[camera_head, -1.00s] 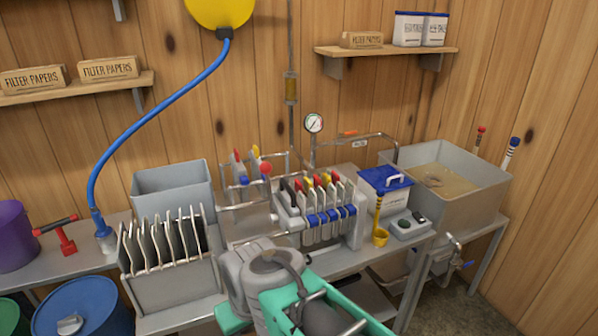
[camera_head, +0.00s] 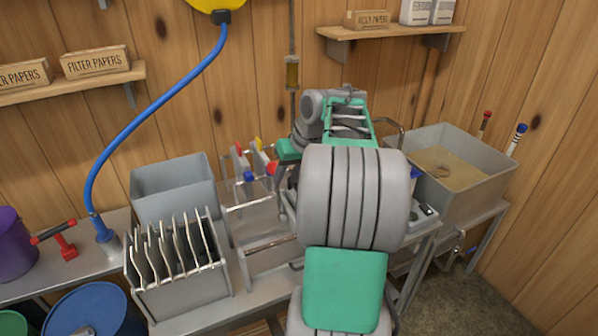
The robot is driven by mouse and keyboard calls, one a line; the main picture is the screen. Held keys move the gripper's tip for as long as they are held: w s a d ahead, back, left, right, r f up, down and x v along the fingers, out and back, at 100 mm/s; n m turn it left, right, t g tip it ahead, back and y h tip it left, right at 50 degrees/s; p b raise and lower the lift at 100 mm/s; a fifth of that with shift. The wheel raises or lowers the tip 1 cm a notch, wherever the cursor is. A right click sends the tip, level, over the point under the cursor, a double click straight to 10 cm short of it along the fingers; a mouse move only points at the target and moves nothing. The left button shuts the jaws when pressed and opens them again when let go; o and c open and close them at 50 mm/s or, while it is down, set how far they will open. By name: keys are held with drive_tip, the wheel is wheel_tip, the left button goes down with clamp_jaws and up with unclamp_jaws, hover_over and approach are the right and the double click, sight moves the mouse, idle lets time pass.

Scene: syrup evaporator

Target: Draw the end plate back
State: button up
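The filter press stands on the steel bench, with its open frame and rails (camera_head: 262,222) showing left of my arm. Two upright plates with coloured tabs, one red-tabbed (camera_head: 240,160) and one yellow-tabbed (camera_head: 261,158), stand at the left of the press. I cannot tell which plate is the end plate. My raised arm hides the press's right part and its pack of plates. The fingers of my gripper are hidden behind my arm links, so I cannot see what they touch.
A grey rack of upright plates (camera_head: 180,290) and an empty grey bin (camera_head: 165,195) stand left of the press. A blue hose (camera_head: 140,105) runs down beside them. A basin of brown liquid (camera_head: 475,195) stands at the right.

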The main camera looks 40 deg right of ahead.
drive_tip(key=s+d, duration=0.2)
drive_tip(key=d, duration=0.5)
drive_tip(key=x, duration=0.7)
drive_tip(key=shift+w+a+f+p, duration=0.15)
drive_tip(key=shift+w+a+p, duration=0.05)
drive_tip(key=shift+w+p, duration=0.1)
clamp_jaws()
drive_tip(key=shift+m, duration=0.3)
